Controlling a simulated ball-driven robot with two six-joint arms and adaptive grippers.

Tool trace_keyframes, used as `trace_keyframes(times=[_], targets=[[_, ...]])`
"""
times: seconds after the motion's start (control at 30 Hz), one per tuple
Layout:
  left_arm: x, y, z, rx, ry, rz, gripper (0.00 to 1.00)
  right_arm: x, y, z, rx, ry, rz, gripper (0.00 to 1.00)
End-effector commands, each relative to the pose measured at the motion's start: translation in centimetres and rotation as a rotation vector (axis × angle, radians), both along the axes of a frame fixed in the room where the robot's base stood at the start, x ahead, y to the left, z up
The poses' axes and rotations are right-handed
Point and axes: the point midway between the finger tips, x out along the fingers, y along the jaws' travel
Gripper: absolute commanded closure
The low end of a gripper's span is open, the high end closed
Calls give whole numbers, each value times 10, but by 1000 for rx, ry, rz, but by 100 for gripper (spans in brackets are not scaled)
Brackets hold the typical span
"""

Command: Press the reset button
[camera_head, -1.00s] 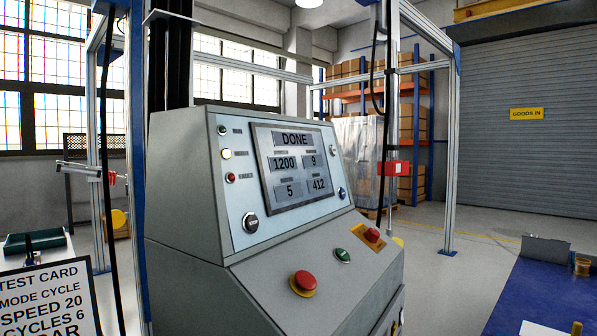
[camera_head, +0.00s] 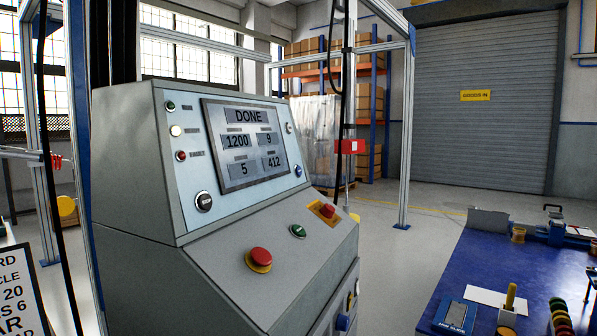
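A grey control console (camera_head: 130,170) stands at centre left, its sloped front facing right. Its screen (camera_head: 245,148) reads DONE, 1200, 9, 5 and 412. A small blue button (camera_head: 298,171) sits at the panel's right edge; no label on it is readable, so I cannot confirm which button is reset. A black round control (camera_head: 203,201) is at the lower left of the panel. On the lower slope are a red mushroom button (camera_head: 260,258) on a yellow ring, a green button (camera_head: 298,231) and a red button (camera_head: 327,211) on a yellow plate. Neither gripper is in view.
A blue-topped bench (camera_head: 455,270) at right holds a small blue device (camera_head: 455,316), paper and tools. A test card (camera_head: 18,295) stands at lower left. Frame posts (camera_head: 408,130) rise behind the console. Floor between console and bench is clear.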

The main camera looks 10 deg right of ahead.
Motion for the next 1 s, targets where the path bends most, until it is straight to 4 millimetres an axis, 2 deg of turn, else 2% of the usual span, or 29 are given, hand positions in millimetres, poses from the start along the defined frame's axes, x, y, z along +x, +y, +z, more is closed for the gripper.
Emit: trace_keyframes(times=[0.3, 0.77, 1.0], targets=[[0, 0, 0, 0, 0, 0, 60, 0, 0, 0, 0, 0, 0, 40], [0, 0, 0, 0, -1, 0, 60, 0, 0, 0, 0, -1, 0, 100], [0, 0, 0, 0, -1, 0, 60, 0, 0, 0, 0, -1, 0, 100]])
